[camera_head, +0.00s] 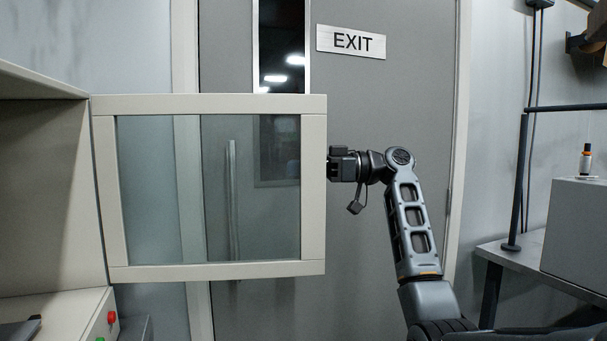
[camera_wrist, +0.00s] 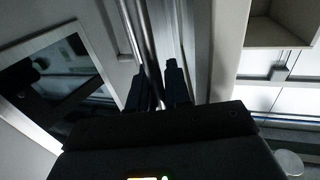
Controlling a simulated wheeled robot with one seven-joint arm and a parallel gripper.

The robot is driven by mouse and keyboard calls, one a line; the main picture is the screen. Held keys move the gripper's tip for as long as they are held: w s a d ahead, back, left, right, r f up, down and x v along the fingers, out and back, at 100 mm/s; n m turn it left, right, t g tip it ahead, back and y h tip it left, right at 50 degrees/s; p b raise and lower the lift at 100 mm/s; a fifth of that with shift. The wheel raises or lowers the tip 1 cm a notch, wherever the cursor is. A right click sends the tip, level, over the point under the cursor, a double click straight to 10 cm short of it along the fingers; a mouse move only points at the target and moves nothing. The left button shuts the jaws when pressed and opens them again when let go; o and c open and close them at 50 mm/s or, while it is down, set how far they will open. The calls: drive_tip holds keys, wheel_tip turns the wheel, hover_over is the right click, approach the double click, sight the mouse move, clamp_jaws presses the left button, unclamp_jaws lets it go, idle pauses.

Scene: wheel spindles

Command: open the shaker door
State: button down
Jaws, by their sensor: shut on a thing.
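The shaker door (camera_head: 210,104), a cream frame around a clear pane, stands swung out from the cream shaker cabinet (camera_head: 45,190), joined at its left edge. My gripper (camera_head: 338,165) is at the door's free right edge, about mid-height; its fingertips are hidden behind the frame in the head view.
A grey exit door (camera_head: 410,100) with an EXIT sign (camera_head: 351,42) stands behind the shaker door. A red button (camera_head: 112,317) is on the cabinet's lower front. A table (camera_head: 540,270) with a grey box (camera_head: 575,230) is at the right.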

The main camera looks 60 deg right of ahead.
drive_tip(key=shift+w, duration=0.1)
drive_tip(key=c, duration=1.4)
unclamp_jaws()
drive_tip(key=shift+c, duration=0.2)
drive_tip(key=b+v, duration=0.1)
drive_tip(key=v, duration=0.7)
